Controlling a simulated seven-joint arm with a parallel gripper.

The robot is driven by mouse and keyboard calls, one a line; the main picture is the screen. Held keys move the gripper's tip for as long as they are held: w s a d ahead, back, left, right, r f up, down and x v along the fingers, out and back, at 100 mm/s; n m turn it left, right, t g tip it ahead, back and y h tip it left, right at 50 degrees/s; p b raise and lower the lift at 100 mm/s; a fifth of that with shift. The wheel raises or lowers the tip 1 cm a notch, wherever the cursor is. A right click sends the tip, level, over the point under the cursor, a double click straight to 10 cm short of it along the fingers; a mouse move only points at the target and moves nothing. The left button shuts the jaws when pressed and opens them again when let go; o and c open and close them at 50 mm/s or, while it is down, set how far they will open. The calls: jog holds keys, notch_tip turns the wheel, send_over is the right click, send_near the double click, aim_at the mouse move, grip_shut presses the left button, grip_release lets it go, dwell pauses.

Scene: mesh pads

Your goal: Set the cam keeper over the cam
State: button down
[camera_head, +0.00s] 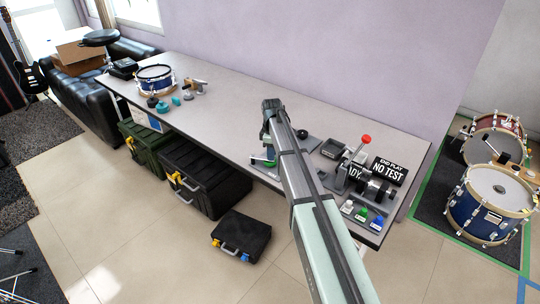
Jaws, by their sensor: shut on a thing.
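My arm reaches from the lower right up over the table, and my gripper (267,134) points down at its far end, mostly hidden by the arm. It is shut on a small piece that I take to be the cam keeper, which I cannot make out. To the right stands a fixture with a red-knobbed lever (365,139) and a dark ribbed cylinder (376,187). I cannot tell which part is the cam.
Black signs (388,171), a dark tray (334,149) and white, green and blue pieces (362,214) surround the fixture. A snare drum (155,78) and small teal items (163,107) stand at the table's left. The table (225,105) is clear between. Cases (205,178) sit below.

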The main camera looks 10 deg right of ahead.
jog(key=shift+w+d+n, duration=0.15)
jog(key=shift+w+n, duration=0.45)
jog(key=shift+n, duration=0.2)
jog(key=c, duration=0.9)
grip_release()
jog(key=shift+c, duration=0.2)
notch_tip(320, 180, up, 14)
jog(key=shift+f, duration=0.1)
